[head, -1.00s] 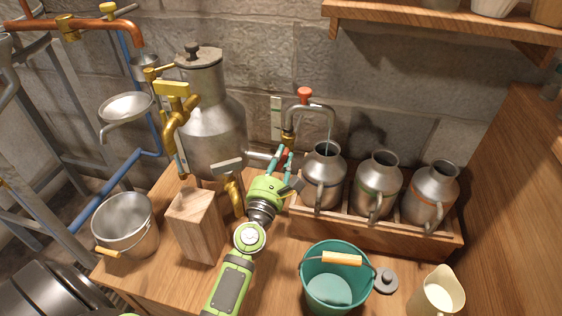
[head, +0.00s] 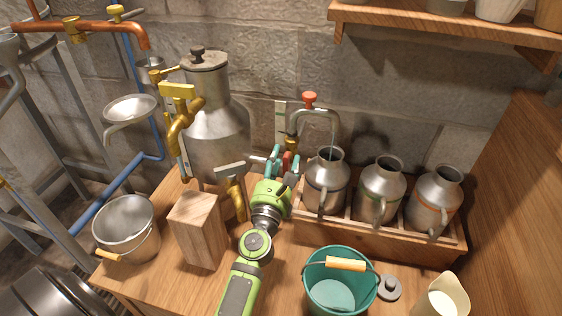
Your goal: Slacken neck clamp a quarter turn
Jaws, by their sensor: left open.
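The big metal still pot (head: 217,140) stands at the back of the wooden bench, with a lidded neck (head: 205,78). A brass tap with a yellow handle (head: 177,91) is in front of it, and a lower brass pipe with a grey bar handle (head: 230,168) stands below. I cannot clearly pick out the neck clamp. My left gripper (head: 285,161), with teal fingers, is open beside the steel spout with a red knob (head: 310,98). A small red part (head: 287,160) shows between the fingers; contact cannot be told. My right gripper is not in view.
Several metal jugs stand in a wooden rack (head: 390,235) on the right. A green bucket (head: 340,283), a small grey lid (head: 389,288) and a cream jug (head: 441,297) are in front. A wooden block (head: 198,230) and a metal pail (head: 126,230) stand on the left.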

